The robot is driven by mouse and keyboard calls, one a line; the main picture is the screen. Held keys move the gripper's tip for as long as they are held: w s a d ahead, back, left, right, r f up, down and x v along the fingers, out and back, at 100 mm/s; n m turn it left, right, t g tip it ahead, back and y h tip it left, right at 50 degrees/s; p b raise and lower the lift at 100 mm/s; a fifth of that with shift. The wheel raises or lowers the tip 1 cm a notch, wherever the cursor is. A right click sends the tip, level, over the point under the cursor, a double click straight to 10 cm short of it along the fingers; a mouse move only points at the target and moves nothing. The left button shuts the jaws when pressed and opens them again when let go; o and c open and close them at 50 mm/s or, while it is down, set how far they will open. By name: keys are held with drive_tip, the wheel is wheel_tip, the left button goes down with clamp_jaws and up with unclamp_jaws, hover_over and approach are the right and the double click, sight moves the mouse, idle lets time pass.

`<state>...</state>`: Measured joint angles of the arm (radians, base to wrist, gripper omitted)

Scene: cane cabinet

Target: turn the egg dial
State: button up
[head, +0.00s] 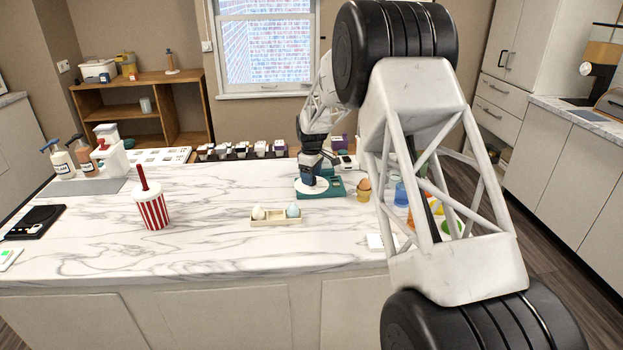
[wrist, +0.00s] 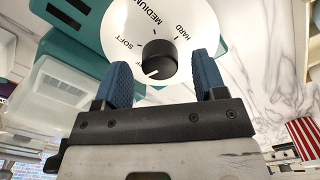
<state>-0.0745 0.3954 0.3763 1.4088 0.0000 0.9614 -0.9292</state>
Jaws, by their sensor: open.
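The egg dial (wrist: 196,18) is a white disc marked SOFT, MEDIUM and HARD, with a black knob (wrist: 160,54) in its middle. A pale line on the knob points toward the lower left, below SOFT. The dial belongs to a teal machine (head: 333,188) on the counter in the head view. My gripper (wrist: 164,66) is open, with its blue fingers on either side of the knob. Gaps show between the fingers and the knob. In the head view my gripper (head: 310,172) is over the machine, with the white dial (head: 308,191) below it and the knob hidden.
A tray with two eggs (head: 275,218) and an egg in a yellow cup (head: 363,189) stand near the machine. A red-striped cup (head: 152,208) stands farther left. Clear marble counter (head: 215,200) lies between them. A clear container (wrist: 65,105) is beside the machine.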

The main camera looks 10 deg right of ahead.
drive_tip(key=shift+r, duration=3.2)
drive_tip(key=m, duration=0.5)
drive_tip(key=shift+w+d+f+m, duration=0.1)
drive_tip(key=shift+w+d+m, duration=0.1)
drive_tip(key=shift+m, duration=0.1)
drive_tip(key=shift+a+f, duration=0.2)
drive_tip(key=shift+f, duration=3.7)
drive_tip(key=shift+s, duration=0.1)
